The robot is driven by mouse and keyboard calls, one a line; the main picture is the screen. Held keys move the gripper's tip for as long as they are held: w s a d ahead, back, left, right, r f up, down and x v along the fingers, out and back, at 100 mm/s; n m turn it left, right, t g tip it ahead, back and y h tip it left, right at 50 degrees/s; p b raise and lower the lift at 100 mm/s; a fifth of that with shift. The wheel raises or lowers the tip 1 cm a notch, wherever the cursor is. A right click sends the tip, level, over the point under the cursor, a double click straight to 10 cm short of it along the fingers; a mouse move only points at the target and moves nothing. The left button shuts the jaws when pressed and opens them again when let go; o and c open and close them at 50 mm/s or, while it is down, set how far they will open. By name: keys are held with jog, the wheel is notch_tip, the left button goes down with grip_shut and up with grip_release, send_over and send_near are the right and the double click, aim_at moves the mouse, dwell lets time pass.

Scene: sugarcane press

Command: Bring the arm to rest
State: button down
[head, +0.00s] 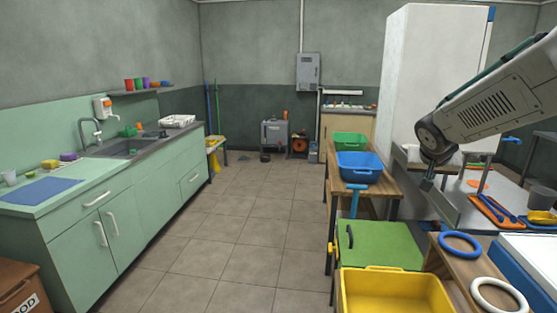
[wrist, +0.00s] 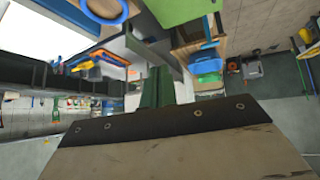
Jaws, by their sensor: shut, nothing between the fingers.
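My arm (head: 500,100) reaches in from the right edge in the head view, in front of the tall white cabinet (head: 425,60). My gripper (head: 427,184) hangs down from the wrist joint, beside the steel counter on the right. Its narrow greenish fingers are shut and empty. In the wrist view the gripper (wrist: 157,88) shows as green fingers close together, with nothing held. The fingers are clear of the blue crate (head: 360,168) to their left. Whether they touch the steel counter's edge cannot be told.
A wooden bench (head: 388,186) holds the blue and green crates (head: 350,141). A green-lidded box (head: 378,246) and a yellow crate (head: 395,291) stand in front. A blue ring (head: 460,236) and a white ring (head: 481,283) lie at lower right. The tiled floor (head: 240,220) is clear.

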jog(key=s+a+f+n+g+y, duration=0.1)
jog(key=s+a, duration=0.3)
jog(key=s, duration=0.8)
jog(key=s+a+f+n+g+y, duration=0.1)
jog(key=s+a+n+g, duration=0.1)
jog(key=s, duration=1.1)
jog(key=s+a+f+n+g+y, duration=0.1)
jog(key=s+a, duration=0.5)
jog(key=s, duration=0.7)
jog(key=shift+s+n+g+y, duration=0.15)
jog(key=shift+n+g+y, duration=0.15)
jog(key=shift+g+y, duration=0.5)
